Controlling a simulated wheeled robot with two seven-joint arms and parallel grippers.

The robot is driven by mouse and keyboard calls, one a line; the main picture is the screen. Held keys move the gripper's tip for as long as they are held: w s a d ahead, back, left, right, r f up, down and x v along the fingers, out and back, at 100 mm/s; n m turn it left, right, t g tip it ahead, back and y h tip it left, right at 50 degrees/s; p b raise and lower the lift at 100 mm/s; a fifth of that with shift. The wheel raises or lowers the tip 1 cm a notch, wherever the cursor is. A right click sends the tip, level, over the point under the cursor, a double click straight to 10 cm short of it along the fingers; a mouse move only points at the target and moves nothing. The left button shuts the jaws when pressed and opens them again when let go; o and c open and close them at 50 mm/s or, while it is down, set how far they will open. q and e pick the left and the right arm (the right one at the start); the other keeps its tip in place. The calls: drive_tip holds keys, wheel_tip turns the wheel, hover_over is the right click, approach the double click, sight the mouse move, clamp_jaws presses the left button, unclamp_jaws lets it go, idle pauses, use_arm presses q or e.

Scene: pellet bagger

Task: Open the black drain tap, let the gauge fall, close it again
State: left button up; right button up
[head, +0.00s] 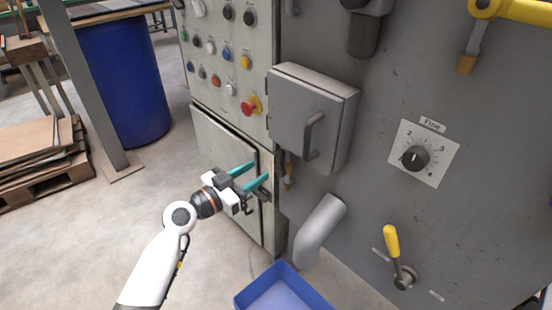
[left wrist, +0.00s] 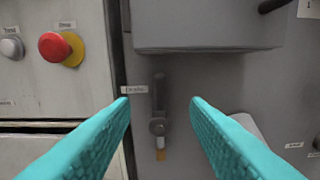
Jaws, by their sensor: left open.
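The black drain tap (left wrist: 158,92) is on the grey machine wall, beside a small label that seems to read Drain. Its lever stands upright above a round pivot, with a brass-coloured outlet (left wrist: 160,155) below. In the head view the tap (head: 289,172) shows small, under the grey box. My left gripper (head: 260,173) is open and empty, its teal fingers pointing at the wall. In the left wrist view its fingertips (left wrist: 160,101) frame the tap on either side without visibly touching it. I see no pressure gauge. My right gripper is not in view.
A grey box (head: 309,120) with a handle juts out above the tap. A red stop button (head: 250,106) sits on the panel at left. A bent grey pipe (head: 320,230) and a blue bin (head: 283,290) are below. A yellow-handled lever (head: 392,243) is at right.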

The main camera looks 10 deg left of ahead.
sight(278, 158)
use_arm(q)
drive_tip(key=x, duration=0.8)
drive_tip(key=shift+w+d+f, duration=0.1)
drive_tip(key=shift+w, duration=0.05)
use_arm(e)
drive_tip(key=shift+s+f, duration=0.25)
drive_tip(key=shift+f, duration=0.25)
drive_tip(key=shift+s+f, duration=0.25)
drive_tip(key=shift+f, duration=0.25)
use_arm(q)
clamp_jaws()
